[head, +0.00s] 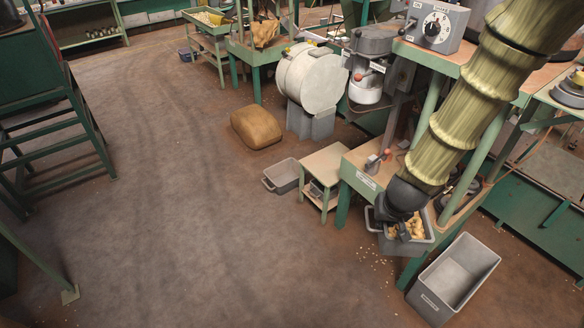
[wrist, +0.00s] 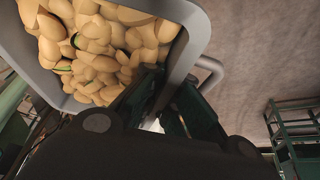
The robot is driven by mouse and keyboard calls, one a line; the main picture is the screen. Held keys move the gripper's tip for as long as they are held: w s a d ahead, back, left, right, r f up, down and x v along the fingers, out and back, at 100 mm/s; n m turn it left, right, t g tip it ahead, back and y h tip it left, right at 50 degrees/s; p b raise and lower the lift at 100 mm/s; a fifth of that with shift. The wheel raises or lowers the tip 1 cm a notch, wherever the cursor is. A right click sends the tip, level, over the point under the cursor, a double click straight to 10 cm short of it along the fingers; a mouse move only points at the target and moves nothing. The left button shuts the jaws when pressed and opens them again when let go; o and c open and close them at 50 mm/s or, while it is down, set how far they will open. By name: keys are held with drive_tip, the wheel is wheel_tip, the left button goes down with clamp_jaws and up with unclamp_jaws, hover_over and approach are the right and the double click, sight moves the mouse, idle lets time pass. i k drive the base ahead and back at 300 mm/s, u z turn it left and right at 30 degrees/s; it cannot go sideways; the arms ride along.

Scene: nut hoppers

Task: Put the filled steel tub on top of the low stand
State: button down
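The filled steel tub (head: 408,243) is a grey tub heaped with pale nuts, under the workbench edge at right of centre in the head view. It fills the upper left of the wrist view (wrist: 193,38). My gripper (head: 398,226) reaches down over its near side. In the wrist view my gripper's dark fingers (wrist: 170,88) converge on the tub's rim and handle, and appear shut on it; the exact contact is hidden. I cannot tell whether the tub is clear of the floor. The low stand (head: 325,161) is a small two-level table left of the tub, with a bare top.
An empty grey tub (head: 460,272) stands at lower right, and another (head: 281,176) lies left of the stand. The green workbench (head: 362,170) adjoins the stand. A brown sack (head: 256,127) lies farther back. Open floor spreads left; spilled nuts lie near the filled tub.

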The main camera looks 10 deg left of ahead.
sight(334, 162)
drive_tip(key=u, duration=0.5)
drive_tip(key=i, duration=0.35)
drive_tip(key=u, duration=0.75)
drive_tip(key=i, duration=1.2)
drive_tip(key=u, duration=0.3)
drive_tip(key=i, duration=1.15)
drive_tip(key=z, duration=1)
drive_tip(key=i, duration=0.8)
drive_tip(key=z, duration=0.9)
drive_tip(key=i, duration=0.25)
drive_tip(key=z, duration=0.2)
